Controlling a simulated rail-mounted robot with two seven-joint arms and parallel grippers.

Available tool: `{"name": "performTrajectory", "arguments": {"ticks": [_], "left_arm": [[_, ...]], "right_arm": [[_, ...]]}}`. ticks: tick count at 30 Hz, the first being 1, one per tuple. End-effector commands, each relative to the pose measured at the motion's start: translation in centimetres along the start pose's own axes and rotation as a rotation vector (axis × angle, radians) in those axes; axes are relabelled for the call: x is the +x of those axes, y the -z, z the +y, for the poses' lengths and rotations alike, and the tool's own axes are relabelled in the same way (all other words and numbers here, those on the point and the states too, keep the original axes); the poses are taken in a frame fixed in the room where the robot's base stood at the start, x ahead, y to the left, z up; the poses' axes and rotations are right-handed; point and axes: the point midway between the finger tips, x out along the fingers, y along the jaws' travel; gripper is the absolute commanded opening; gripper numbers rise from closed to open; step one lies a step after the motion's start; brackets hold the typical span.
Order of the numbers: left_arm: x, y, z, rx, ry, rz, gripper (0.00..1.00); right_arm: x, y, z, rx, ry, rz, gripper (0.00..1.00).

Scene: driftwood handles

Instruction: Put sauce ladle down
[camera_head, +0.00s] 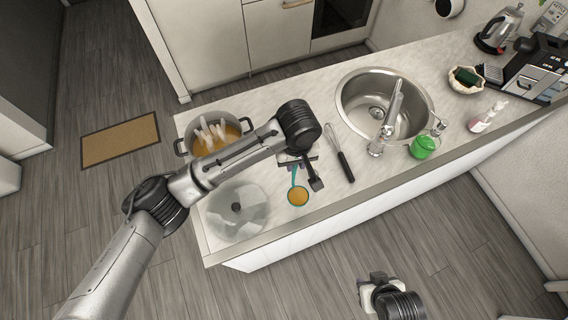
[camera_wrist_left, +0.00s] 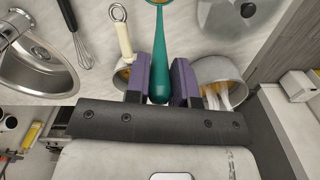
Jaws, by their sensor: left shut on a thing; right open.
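The sauce ladle, teal with orange sauce in its bowl (camera_head: 298,196), has its bowl over the counter (camera_head: 262,178) between the glass lid and the whisk. I cannot tell whether it touches the counter. My left gripper (camera_head: 301,172) is shut on the handle. In the left wrist view the teal handle (camera_wrist_left: 158,55) stands between the purple jaws (camera_wrist_left: 160,82), with the bowl at the top edge, partly cut off. My right gripper (camera_head: 371,283) is open and empty over the floor, in front of the counter.
A pot with orange sauce (camera_head: 240,131) stands at the counter's left end, near a glass lid (camera_head: 225,218). A whisk (camera_head: 344,166) lies right of the ladle, before the sink (camera_head: 350,95). A pan with a cream handle (camera_wrist_left: 124,38) shows in the left wrist view.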

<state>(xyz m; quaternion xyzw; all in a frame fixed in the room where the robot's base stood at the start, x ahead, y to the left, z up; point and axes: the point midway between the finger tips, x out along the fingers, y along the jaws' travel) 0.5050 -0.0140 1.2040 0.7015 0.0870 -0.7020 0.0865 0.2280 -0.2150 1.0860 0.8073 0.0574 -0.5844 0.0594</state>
Motion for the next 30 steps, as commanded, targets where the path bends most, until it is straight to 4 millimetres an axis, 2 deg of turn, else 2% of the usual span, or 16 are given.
{"name": "performTrajectory", "arguments": {"ticks": [3,9,14,22,30], "left_arm": [[1.1,1.5,-1.3,-0.001,0.002,0.0,0.0],[2.1,2.8,-2.3,0.002,0.0,0.0,0.0],[2.7,3.0,-2.5,0.002,0.0,-0.001,0.0],[5.8,3.0,-2.5,0.002,0.0,0.0,0.0],[6.3,3.0,-2.5,0.003,-0.001,0.0,0.0]], "right_arm": [[-0.3,0.0,0.0,0.0,0.0,-0.002,0.43],[-0.5,-0.1,0.1,-0.002,-0.001,-0.006,0.43],[-0.6,-0.1,0.2,-0.008,-0.005,-0.007,0.43],[-1.1,0.1,0.3,-0.01,-0.007,-0.007,0.43],[-1.1,0.1,0.2,-0.007,-0.006,-0.007,0.43]]}}
